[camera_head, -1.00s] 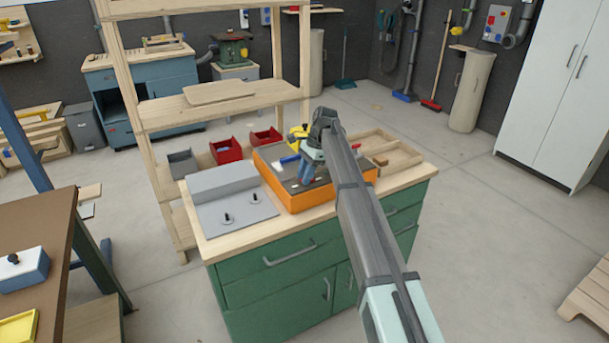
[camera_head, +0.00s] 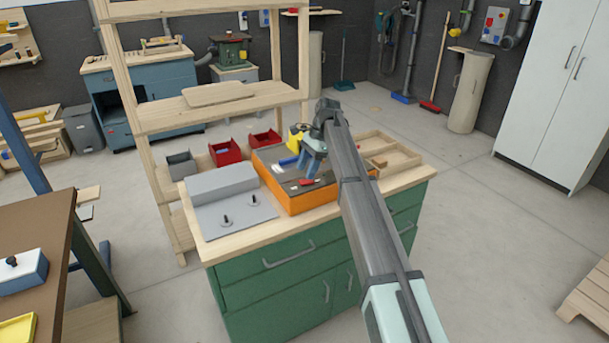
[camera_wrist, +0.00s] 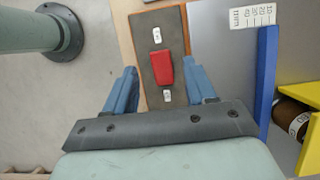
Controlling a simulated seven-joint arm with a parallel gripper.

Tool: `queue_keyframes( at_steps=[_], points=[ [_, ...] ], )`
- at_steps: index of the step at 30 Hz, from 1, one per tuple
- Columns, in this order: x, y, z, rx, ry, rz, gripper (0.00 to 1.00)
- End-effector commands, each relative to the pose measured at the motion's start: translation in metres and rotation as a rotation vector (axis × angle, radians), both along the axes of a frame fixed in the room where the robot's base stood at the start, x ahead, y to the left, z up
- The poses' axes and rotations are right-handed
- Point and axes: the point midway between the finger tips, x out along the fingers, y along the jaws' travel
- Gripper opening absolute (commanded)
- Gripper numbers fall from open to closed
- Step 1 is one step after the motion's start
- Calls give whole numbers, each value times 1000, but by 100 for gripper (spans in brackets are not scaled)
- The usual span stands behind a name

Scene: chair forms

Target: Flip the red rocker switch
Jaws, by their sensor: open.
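The red rocker switch (camera_wrist: 162,69) sits on a narrow dark plate (camera_wrist: 151,30) with small white labels above and below it in the wrist view. My gripper (camera_wrist: 163,73) is open and empty, with one blue finger on each side of the switch in that picture. I cannot tell the height of the fingertips above the plate. In the head view my gripper (camera_head: 311,174) is over the orange box with a dark top (camera_head: 316,198) on the green bench. A small red part (camera_head: 306,182), probably the switch, shows just below the fingers.
In the wrist view a blue bar (camera_wrist: 266,75), a white scale (camera_wrist: 252,16) and a yellow part (camera_wrist: 290,65) lie right of the switch. A grey box (camera_head: 221,180) stands left of the orange box; red bins (camera_head: 226,153) are behind. A wooden tray (camera_head: 385,150) is at right.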

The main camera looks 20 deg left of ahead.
Motion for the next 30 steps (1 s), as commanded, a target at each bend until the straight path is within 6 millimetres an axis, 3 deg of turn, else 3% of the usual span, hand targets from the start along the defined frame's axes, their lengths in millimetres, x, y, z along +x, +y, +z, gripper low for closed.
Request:
queue_keyframes(
  at_steps=[6, 15, 21, 30],
  points=[
    [13, -11, 43, 1, -1, 0, 55],
    [24, -22, 84, 1, -1, 0, 55],
    [26, -25, 96, 1, 1, 0, 55],
    [26, -26, 97, 0, 1, 0, 55]
  ],
)
